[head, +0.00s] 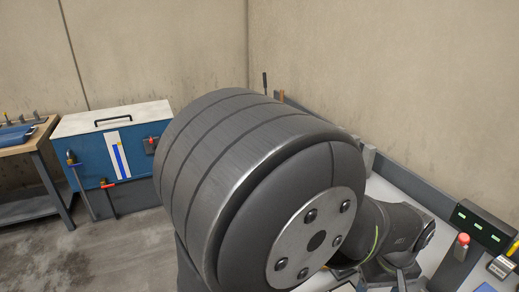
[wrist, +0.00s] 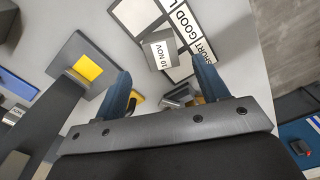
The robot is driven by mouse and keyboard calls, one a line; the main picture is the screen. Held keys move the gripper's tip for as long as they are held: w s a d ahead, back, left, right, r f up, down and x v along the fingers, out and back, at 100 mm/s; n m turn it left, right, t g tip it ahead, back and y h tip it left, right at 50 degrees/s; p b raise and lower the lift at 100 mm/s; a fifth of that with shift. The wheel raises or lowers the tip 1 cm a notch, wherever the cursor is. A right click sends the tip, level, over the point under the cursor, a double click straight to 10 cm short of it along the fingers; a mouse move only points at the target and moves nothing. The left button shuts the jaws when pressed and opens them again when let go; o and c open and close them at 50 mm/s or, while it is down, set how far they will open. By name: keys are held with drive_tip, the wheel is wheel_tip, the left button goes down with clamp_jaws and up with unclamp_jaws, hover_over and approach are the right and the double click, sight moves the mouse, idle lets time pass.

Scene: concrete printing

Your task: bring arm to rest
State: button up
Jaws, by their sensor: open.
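My gripper (wrist: 160,88) shows in the wrist view with its two blue fingers apart and nothing between the tips. It hangs over a light grey work surface (wrist: 90,18). In the head view my own arm fills the middle, and I cannot make out the gripper's fingers there. The surface beyond the fingers holds a board (wrist: 140,14) with white fields marked "GOOD" and "SHORT". A grey block labelled "10 NOV" (wrist: 160,53) lies at that board, ahead of the fingers.
A dark piece with a yellow pad (wrist: 88,68) is left of the fingers. In the head view, a blue cabinet (head: 85,150) and wooden bench (head: 20,148) stand left. A red button (head: 463,239) and a box with green lights (head: 482,228) are at right.

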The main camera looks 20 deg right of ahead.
wheel_tip(320, 180, down, 8)
drive_tip(key=shift+f, duration=0.1)
drive_tip(key=shift+r, duration=0.9)
drive_tip(key=shift+f, duration=0.1)
wheel_tip(320, 180, up, 11)
wheel_tip(320, 180, down, 13)
drive_tip(key=shift+r, duration=0.1)
drive_tip(key=r, duration=0.4)
drive_tip(key=shift+s+r, duration=0.25)
drive_tip(key=shift+r, duration=0.05)
drive_tip(key=s+a+r, duration=0.4)
drive_tip(key=s+r, duration=0.3)
drive_tip(key=s, duration=0.4)
drive_tip(key=w+d+n, duration=0.1)
drive_tip(key=w+d, duration=0.4)
drive_tip(key=w, duration=0.4)
drive_tip(key=w+d+n, duration=0.1)
drive_tip(key=w+d, duration=0.4)
drive_tip(key=w, duration=0.3)
drive_tip(key=w+a+f+n, duration=0.1)
drive_tip(key=w+f, duration=0.4)
drive_tip(key=w, duration=1.3)
drive_tip(key=shift+w+a+n, duration=0.2)
drive_tip(key=shift+w+n, duration=0.15)
drive_tip(key=shift+n, duration=0.45)
